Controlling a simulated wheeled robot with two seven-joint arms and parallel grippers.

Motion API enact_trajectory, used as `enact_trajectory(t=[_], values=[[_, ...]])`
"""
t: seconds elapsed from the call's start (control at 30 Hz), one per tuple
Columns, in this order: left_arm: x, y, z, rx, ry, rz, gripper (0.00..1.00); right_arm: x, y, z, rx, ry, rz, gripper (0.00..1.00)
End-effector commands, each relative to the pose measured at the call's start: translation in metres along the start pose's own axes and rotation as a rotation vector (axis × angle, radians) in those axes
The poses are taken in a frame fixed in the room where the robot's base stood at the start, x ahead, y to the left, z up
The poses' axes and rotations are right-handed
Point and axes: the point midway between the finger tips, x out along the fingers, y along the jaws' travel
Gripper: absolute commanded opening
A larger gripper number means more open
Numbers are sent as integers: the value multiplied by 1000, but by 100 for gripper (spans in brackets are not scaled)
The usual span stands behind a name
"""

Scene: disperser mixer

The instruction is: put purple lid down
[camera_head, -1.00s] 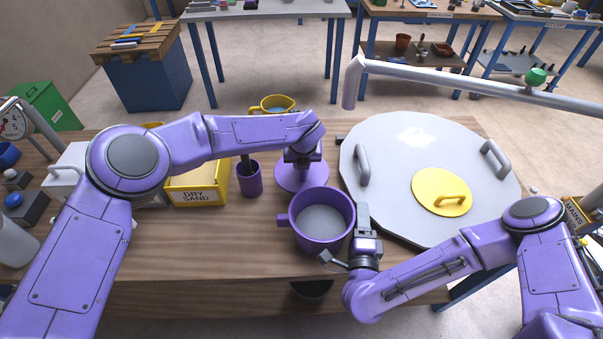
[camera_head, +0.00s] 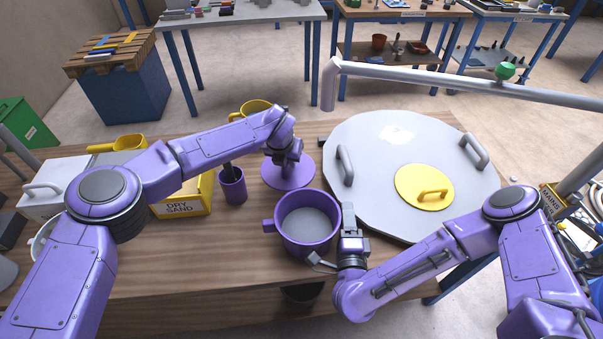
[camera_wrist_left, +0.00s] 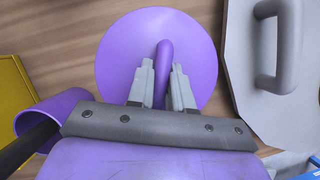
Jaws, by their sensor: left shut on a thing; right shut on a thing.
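The purple lid (camera_head: 272,178) is a flat round disc with an upright loop handle, lying flat at or just above the wooden table, behind the purple pot. I cannot tell whether it touches the wood. My left gripper (camera_head: 288,164) is shut on the lid's handle from above. In the left wrist view, the lid (camera_wrist_left: 118,50) spreads beyond the fingers of the left gripper (camera_wrist_left: 161,80). The open purple pot (camera_head: 304,249) holds a grey material. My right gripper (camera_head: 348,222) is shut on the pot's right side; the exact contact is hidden.
A large grey round cover (camera_head: 385,220) with a yellow lid (camera_head: 411,188) lies right of the purple lid. A purple cup (camera_head: 232,190), yellow dry sand box (camera_head: 180,207) and yellow pitcher (camera_head: 255,106) stand left and behind. Bare wood (camera_head: 200,250) lies in front.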

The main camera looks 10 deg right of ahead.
Motion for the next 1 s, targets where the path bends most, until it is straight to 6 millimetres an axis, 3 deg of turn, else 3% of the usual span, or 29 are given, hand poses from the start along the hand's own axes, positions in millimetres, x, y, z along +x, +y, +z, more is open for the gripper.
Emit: enact_trajectory(t=[0.1, 0.2, 0.47, 0.57, 0.9, 0.93, 1.0], values=[[31, -1, -13, -2, 2, 0, 0, 0, 0, 0, 0, 1, 0, 20], [46, 0, -19, -1, 0, 1, 0, 0, 0, 0, 0, 1, 0, 20], [51, -41, -4, -2, -1, -1, 0, 0, 0, 0, 0, 1, 0, 20], [61, -38, -8, -3, 0, 1, 0, 0, 0, 0, 0, 1, 0, 20], [64, -38, -10, -2, 0, 0, 0, 0, 0, 0, 0, 1, 0, 20], [64, -38, -10, -1, 0, 0, 26, 0, 0, 0, 0, 1, 0, 20], [64, -38, -10, -1, 0, 0, 46, 0, 0, 0, 0, 1, 0, 20]])
